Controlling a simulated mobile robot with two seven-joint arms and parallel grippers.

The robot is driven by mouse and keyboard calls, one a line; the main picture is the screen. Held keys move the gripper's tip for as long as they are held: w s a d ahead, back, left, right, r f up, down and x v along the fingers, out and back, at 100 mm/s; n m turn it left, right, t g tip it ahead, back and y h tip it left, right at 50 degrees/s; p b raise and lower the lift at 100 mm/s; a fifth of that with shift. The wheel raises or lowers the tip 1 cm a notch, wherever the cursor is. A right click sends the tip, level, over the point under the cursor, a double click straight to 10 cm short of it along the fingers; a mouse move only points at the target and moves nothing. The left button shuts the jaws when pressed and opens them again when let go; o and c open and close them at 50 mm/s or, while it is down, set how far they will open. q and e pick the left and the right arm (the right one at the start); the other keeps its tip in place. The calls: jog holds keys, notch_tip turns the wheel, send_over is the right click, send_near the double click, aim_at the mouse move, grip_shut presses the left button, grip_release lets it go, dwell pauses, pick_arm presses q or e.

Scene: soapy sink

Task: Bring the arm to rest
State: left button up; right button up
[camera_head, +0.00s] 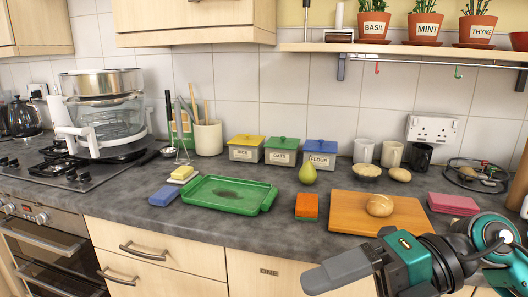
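My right arm comes in from the lower right, and its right gripper (337,270) points left in front of the counter's front edge. Its grey finger is seen from the side, so I cannot tell whether it is open or shut. Nothing shows in it. It appears apart from the wooden board (345,215), which lies behind it with a round bread roll (380,205) on top. My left gripper is not in view.
A green tray (262,208), an orange-green sponge (306,206) and a pear (307,174) stand on the grey counter. A hob (60,178) with a pot-topped steamer (100,120) is at left. Drawers (150,255) are below.

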jog(key=w+r+m+t+y, duration=0.1)
jog(key=w+m+t+y, duration=0.5)
jog(key=m+t, duration=0.45)
jog(key=w+d+f+m+t+h+p, duration=0.1)
jog(key=w+d+f+m+t+h, duration=0.3)
jog(key=f+m+t+h, duration=0.7)
jog(key=s+d+f+m+g+h, duration=0.2)
jog(key=s+f+m+g+h, duration=0.1)
jog(key=f, duration=0.8)
jog(key=s+d+f+m+g+h, duration=0.2)
jog(key=s+f+m+g+h, duration=0.2)
jog(key=f, duration=0.8)
jog(key=s+m+g, duration=0.2)
jog(key=s+m, duration=0.2)
jog(key=m, duration=0.1)
jog(key=shift+s+p, duration=0.25)
jog(key=shift+p, duration=0.05)
